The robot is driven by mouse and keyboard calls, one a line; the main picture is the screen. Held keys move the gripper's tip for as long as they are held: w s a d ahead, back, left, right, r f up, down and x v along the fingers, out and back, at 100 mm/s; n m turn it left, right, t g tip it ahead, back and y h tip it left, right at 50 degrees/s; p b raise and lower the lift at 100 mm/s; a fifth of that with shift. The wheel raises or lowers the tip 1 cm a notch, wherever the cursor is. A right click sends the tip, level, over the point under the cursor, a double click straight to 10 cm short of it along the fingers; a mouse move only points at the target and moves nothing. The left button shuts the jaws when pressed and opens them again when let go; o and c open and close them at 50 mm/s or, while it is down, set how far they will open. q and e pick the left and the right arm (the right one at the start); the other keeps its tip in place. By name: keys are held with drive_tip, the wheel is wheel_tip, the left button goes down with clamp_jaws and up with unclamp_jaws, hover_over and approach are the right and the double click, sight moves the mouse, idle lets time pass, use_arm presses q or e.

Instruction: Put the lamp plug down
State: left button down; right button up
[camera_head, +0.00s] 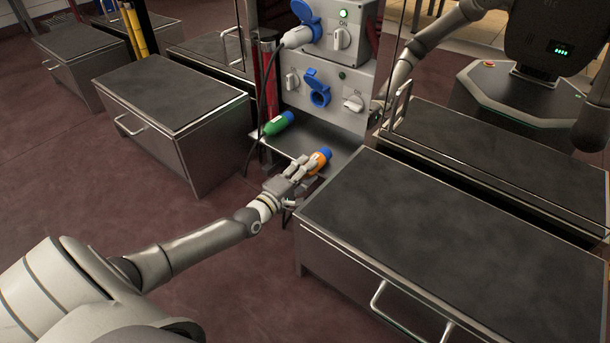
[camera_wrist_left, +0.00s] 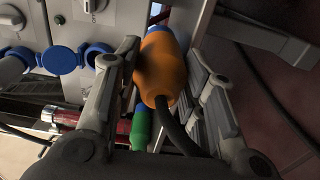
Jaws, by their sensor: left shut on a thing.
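My left gripper (camera_head: 309,165) is shut on an orange plug (camera_head: 320,158) with a blue tip. The tip points away from my arm. In the left wrist view the orange plug (camera_wrist_left: 160,68) sits between the fingers, with a dark cable leaving its near end. The plug is over the front part of a grey metal shelf (camera_head: 343,143); I cannot tell whether it touches the shelf. A green plug (camera_head: 275,126) with a blue end lies to its left on the shelf. My right gripper is out of view.
Socket boxes with switches stand behind the shelf; the upper socket holds a grey-white plug (camera_head: 298,37), and the lower blue socket (camera_head: 319,94) looks empty with its lid raised. Dark-topped cabinets flank the shelf, left (camera_head: 170,92) and right (camera_head: 470,235). Another robot (camera_head: 525,100) stands at the upper right.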

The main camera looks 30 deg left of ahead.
use_arm(q)
drive_tip(key=shift+r, duration=0.1)
drive_tip(key=shift+f, duration=0.2)
drive_tip(key=c, duration=0.9)
unclamp_jaws()
